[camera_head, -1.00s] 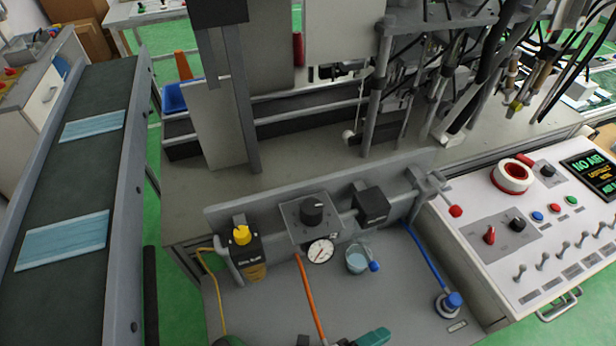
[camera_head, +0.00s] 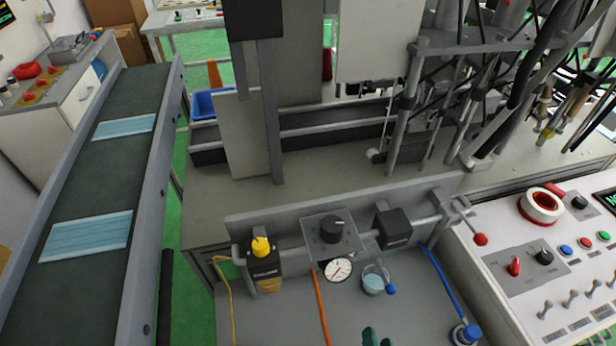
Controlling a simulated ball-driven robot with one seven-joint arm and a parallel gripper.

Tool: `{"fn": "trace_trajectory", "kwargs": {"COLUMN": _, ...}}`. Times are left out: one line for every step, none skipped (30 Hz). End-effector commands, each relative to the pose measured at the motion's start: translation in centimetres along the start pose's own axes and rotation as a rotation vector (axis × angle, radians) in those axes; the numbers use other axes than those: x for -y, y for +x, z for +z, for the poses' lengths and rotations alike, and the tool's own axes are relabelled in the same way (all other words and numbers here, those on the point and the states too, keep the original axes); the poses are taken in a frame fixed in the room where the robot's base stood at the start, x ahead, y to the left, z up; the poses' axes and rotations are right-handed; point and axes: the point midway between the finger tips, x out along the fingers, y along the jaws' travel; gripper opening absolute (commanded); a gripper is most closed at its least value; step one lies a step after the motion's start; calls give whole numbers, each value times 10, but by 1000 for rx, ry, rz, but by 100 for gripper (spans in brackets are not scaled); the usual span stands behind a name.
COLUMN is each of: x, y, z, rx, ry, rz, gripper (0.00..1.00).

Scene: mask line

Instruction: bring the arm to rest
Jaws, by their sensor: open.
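My gripper cannot be made out in the head view. A small teal-green part (camera_head: 372,337) pokes in at the bottom edge, right of the orange hose. It is mostly cut off by the frame, and I cannot tell whether it belongs to my arm. The grey bench (camera_head: 290,325) stands directly in front, and no arm or gripper shows over its visible top.
A valve panel with a yellow-capped unit (camera_head: 263,266), black knob (camera_head: 332,229) and gauge (camera_head: 338,269) crosses the bench. The conveyor (camera_head: 75,275) with two blue masks is left. The control console (camera_head: 520,240) is right. Machine rods fill the upper right.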

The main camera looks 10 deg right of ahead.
Motion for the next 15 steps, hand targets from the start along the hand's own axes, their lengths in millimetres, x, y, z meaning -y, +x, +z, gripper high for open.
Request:
{"fn": "trace_trajectory", "kwargs": {"x": -1, "y": 1, "z": 1, "rx": 80, "ry": -66, "rz": -27, "gripper": 50}}
{"fn": "trace_trajectory", "kwargs": {"x": -2, "y": 0, "z": 3, "rx": 131, "ry": -102, "rz": -37, "gripper": 50}}
{"fn": "trace_trajectory", "kwargs": {"x": -6, "y": -1, "z": 5, "rx": 199, "ry": -153, "rz": -46, "gripper": 50}}
{"fn": "trace_trajectory", "kwargs": {"x": -8, "y": -2, "z": 6, "rx": 249, "ry": -189, "rz": -50, "gripper": 50}}
{"fn": "trace_trajectory", "kwargs": {"x": -11, "y": -4, "z": 7, "rx": 299, "ry": -226, "rz": -53, "gripper": 50}}
{"fn": "trace_trajectory", "kwargs": {"x": -15, "y": -6, "z": 8, "rx": 363, "ry": -275, "rz": -53, "gripper": 50}}
{"fn": "trace_trajectory", "kwargs": {"x": -19, "y": -8, "z": 7, "rx": 410, "ry": -311, "rz": -50, "gripper": 50}}
{"fn": "trace_trajectory", "kwargs": {"x": -22, "y": -10, "z": 7, "rx": 456, "ry": -347, "rz": -46, "gripper": 50}}
{"fn": "trace_trajectory", "kwargs": {"x": -27, "y": -14, "z": 5, "rx": 517, "ry": -395, "rz": -37, "gripper": 50}}
{"fn": "trace_trajectory", "kwargs": {"x": -31, "y": -16, "z": 3, "rx": 561, "ry": -430, "rz": -27, "gripper": 50}}
{"fn": "trace_trajectory", "kwargs": {"x": -35, "y": -19, "z": 1, "rx": 604, "ry": -464, "rz": -16, "gripper": 50}}
{"fn": "trace_trajectory", "kwargs": {"x": -40, "y": -24, "z": -3, "rx": 659, "ry": -509, "rz": 2, "gripper": 50}}
{"fn": "trace_trajectory", "kwargs": {"x": -44, "y": -27, "z": -7, "rx": 699, "ry": -542, "rz": 18, "gripper": 50}}
{"fn": "trace_trajectory", "kwargs": {"x": -47, "y": -31, "z": -11, "rx": 738, "ry": -572, "rz": 35, "gripper": 50}}
{"fn": "trace_trajectory", "kwargs": {"x": -52, "y": -36, "z": -18, "rx": 788, "ry": -612, "rz": 62, "gripper": 50}}
